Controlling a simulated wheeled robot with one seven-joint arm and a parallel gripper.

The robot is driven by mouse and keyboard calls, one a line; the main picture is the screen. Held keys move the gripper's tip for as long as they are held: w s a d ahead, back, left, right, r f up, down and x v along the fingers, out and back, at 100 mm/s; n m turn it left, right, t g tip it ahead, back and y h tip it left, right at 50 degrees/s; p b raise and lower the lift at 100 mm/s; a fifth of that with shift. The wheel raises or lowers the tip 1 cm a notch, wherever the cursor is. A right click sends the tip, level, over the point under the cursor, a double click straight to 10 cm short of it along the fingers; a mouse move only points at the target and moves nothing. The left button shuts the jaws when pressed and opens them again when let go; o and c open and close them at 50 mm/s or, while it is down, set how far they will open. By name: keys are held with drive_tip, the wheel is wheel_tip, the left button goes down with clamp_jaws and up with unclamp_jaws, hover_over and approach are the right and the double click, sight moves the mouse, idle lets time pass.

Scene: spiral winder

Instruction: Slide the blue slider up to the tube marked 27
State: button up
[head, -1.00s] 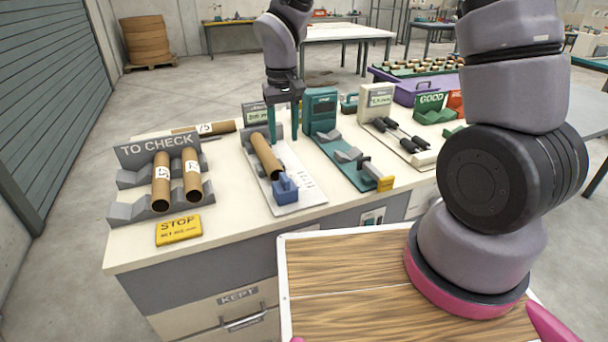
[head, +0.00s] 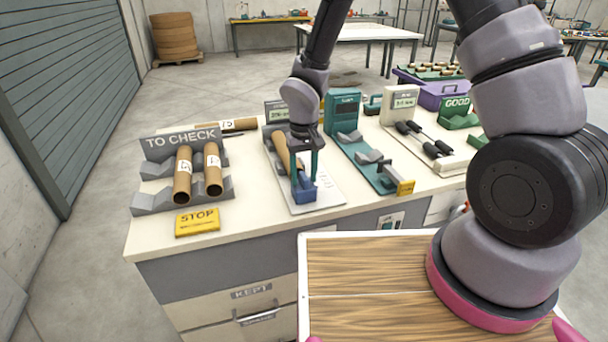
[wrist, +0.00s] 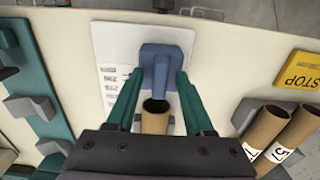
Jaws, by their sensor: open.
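The blue slider (head: 306,191) sits at the near end of the white measuring board (head: 330,193). The wrist view also shows the slider (wrist: 160,60), its narrow stem pointing toward the tube. A brown cardboard tube (head: 281,150) lies on the board behind the slider; its open end (wrist: 155,106) faces the slider with a small gap. I cannot see a 27 on it. My gripper (head: 305,176) is open and lowered over the board. In the wrist view its teal fingers (wrist: 158,76) stand on either side of the slider's stem, with no clear contact.
Left is the TO CHECK rack (head: 183,190) with two marked tubes and a yellow STOP sign (head: 197,222). Another tube (head: 238,125) lies behind it. A teal gauge (head: 372,172) stands close on the right. The bench front edge is near the slider.

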clamp_jaws()
drive_tip(key=shift+w+a, duration=0.25)
drive_tip(key=shift+w, duration=0.6)
drive_tip(key=shift+w+a, duration=0.25)
drive_tip(key=shift+w, duration=0.65)
drive_tip(key=shift+w+a, duration=0.25)
drive_tip(key=shift+w, duration=0.6)
unclamp_jaws()
wheel_tip(320, 180, up, 11)
